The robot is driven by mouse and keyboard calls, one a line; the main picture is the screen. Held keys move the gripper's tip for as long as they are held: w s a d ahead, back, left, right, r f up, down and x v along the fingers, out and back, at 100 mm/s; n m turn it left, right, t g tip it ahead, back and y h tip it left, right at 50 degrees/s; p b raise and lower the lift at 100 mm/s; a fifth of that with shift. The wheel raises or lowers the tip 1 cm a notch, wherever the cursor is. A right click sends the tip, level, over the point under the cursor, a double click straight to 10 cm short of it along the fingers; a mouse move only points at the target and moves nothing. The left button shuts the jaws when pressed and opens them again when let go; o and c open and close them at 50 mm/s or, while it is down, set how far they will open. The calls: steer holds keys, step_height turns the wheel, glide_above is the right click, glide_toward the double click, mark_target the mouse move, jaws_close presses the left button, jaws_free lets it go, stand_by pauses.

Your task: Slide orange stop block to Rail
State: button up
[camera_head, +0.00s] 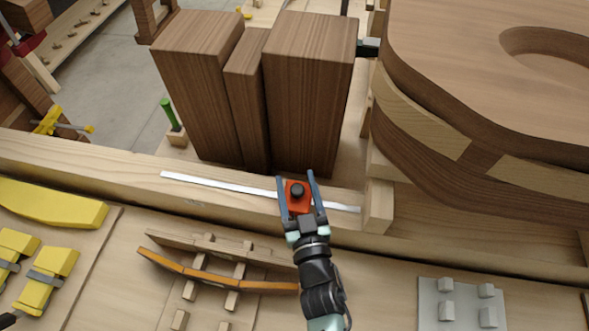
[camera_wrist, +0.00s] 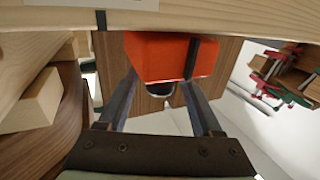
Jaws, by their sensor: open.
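The orange stop block (camera_head: 301,205) with a dark round knob on top sits on the wooden beam, at the light metal rail strip (camera_head: 222,185). The strip runs on both sides of it. My gripper (camera_head: 297,179) is open, with one finger on each side of the block. In the wrist view the orange block (camera_wrist: 168,58) shows large, with a dark stripe on it, between and beyond the fingers of my gripper (camera_wrist: 160,82). Whether the fingers touch it I cannot tell. Part of the strip is hidden behind the block and fingers.
Tall dark wooden blocks (camera_head: 307,95) stand just behind the strip. A small light wood block (camera_head: 379,205) stands at the strip's right end. A large curved wooden seat form (camera_head: 480,90) fills the upper right. A curved slatted form (camera_head: 215,279) and a grey pegged plate (camera_head: 462,303) lie in front.

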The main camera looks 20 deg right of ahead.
steer(key=shift+w+d, duration=0.2)
steer(key=shift+w, duration=0.95)
jaws_close()
stand_by(0.7)
